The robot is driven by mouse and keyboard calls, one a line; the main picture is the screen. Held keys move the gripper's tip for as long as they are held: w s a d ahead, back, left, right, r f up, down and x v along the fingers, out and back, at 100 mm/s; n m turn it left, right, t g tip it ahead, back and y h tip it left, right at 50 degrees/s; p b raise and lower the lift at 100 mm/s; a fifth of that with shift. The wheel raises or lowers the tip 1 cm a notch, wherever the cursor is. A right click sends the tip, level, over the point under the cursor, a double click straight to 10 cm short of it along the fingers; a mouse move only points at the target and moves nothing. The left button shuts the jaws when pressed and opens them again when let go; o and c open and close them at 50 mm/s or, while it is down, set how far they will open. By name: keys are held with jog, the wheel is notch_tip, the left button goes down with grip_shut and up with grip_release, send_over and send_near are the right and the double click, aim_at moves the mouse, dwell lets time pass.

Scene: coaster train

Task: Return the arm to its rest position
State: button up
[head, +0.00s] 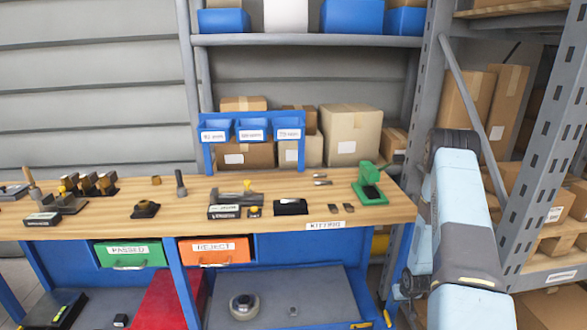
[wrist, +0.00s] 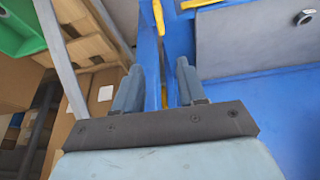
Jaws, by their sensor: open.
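My arm shows at the right of the head view, in front of the shelving and to the right of the workbench (head: 300,183). Its end is out of sight there. In the wrist view my gripper (wrist: 158,85) is open, its two grey fingers apart with nothing between them. Behind the fingers I see a blue upright of the bench frame (wrist: 148,45). I cannot tell how far the fingers are from it.
The bench carries a green tool (head: 371,188), a black pad (head: 290,207) and several small tools. Green (head: 130,254) and orange (head: 215,250) drawers sit below. Metal shelving (head: 545,150) with cardboard boxes stands close on the right of my arm.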

jog(key=w+r, duration=0.4)
jog(key=r, duration=0.9)
jog(key=s+a+r, duration=0.2)
jog(key=a+r, duration=0.1)
jog(key=r, duration=0.7)
jog(key=s+a+r+h, duration=0.1)
jog(key=a+r, duration=0.2)
jog(key=r, duration=0.7)
jog(key=s+a+r, duration=0.2)
jog(key=a+r, duration=0.1)
jog(key=r, duration=0.7)
jog(key=s+a+r, duration=0.4)
jog(key=s+r, duration=0.2)
jog(key=s, duration=0.3)
jog(key=s+a+r+y, duration=0.1)
jog(key=s+a+r, duration=0.3)
jog(key=s+r, duration=0.3)
jog(key=s+a+r+t, duration=0.1)
jog(key=s+a+r, duration=0.3)
jog(key=s, duration=0.9)
notch_tip(320, 180, up, 3)
jog(key=shift+f, duration=0.15)
